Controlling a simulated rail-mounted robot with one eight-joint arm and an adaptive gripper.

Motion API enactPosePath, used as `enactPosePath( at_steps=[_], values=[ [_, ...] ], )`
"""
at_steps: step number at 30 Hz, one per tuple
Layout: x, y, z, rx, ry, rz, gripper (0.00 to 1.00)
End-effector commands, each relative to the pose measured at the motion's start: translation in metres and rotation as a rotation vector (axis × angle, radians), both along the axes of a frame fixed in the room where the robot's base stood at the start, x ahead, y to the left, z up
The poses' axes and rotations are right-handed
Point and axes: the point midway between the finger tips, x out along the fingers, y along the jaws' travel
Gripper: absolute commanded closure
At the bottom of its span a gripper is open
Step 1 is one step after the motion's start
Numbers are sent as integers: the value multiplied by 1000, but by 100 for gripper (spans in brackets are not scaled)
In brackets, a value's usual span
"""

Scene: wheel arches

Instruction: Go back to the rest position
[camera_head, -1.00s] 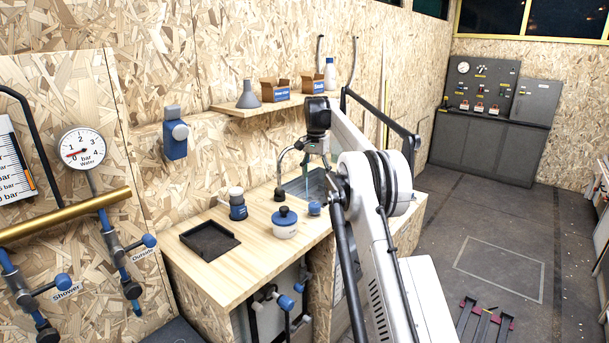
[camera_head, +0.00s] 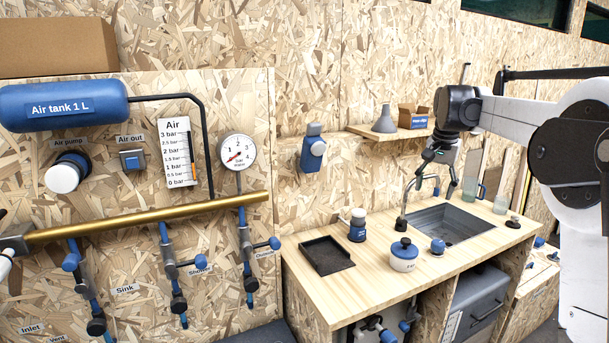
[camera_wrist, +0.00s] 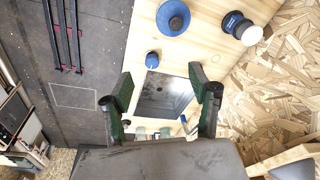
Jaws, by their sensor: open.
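My gripper (camera_head: 437,178) is at the right in the head view, pointing down above the sink (camera_head: 452,222) in the wooden counter. In the wrist view its two dark green fingers (camera_wrist: 162,92) are spread apart, with nothing between them. The grey sink basin (camera_wrist: 160,96) shows beyond them, a gap below. My white arm reaches in from the right edge of the head view.
A curved tap (camera_head: 408,190) rises beside the sink. On the counter (camera_head: 385,283) stand a white-and-blue pot (camera_head: 403,258), a blue-and-white container (camera_head: 357,225) and a black tray (camera_head: 326,255). A shelf holds a grey funnel (camera_head: 384,119) and a cardboard box (camera_head: 413,117).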

Motion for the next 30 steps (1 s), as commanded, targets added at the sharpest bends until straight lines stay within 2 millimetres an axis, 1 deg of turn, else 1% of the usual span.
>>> enactPosePath(
  at_steps=[1, 6, 8, 15, 23, 30],
  values=[
    [-13, 9, 7, -5, -13, 20, 44],
    [-54, 33, 22, -24, -56, 86, 44],
    [-69, 41, 26, -31, -72, 111, 44],
    [-133, 72, 33, -60, -133, 204, 44],
    [-207, 101, 24, -93, -199, 303, 44],
    [-275, 123, 1, -126, -261, 393, 44]
  ],
)
